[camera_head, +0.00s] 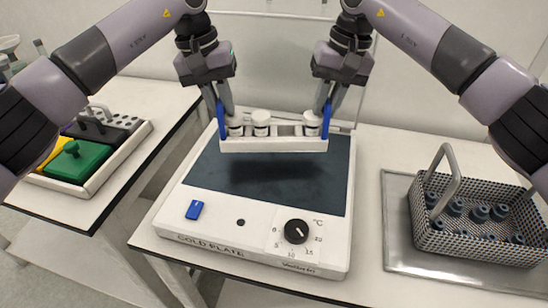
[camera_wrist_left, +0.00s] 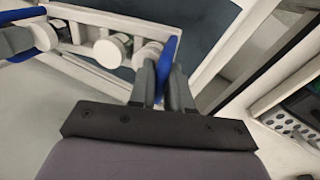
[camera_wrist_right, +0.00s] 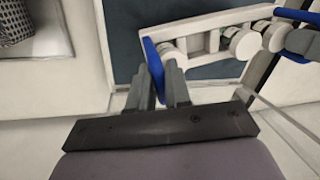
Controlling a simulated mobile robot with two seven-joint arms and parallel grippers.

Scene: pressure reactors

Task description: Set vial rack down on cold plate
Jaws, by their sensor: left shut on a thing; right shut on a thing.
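The white vial rack (camera_head: 275,146) with blue end handles hangs level between my two grippers, over the rear part of the cold plate's dark top (camera_head: 270,190). A dark shadow lies on the plate below it, and the rack appears slightly above the surface. Three white-capped vials stand in it, one (camera_head: 261,122) near the middle. My left gripper (camera_head: 222,108) is shut on the rack's left blue handle, also seen in the left wrist view (camera_wrist_left: 168,65). My right gripper (camera_head: 327,108) is shut on the right blue handle, also seen in the right wrist view (camera_wrist_right: 153,65).
The cold plate's front has a blue switch (camera_head: 194,210) and a black dial (camera_head: 296,231). A perforated metal basket (camera_head: 470,245) with dark-capped items stands on a tray at right. A side table at left holds a tray with a green block (camera_head: 78,162).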

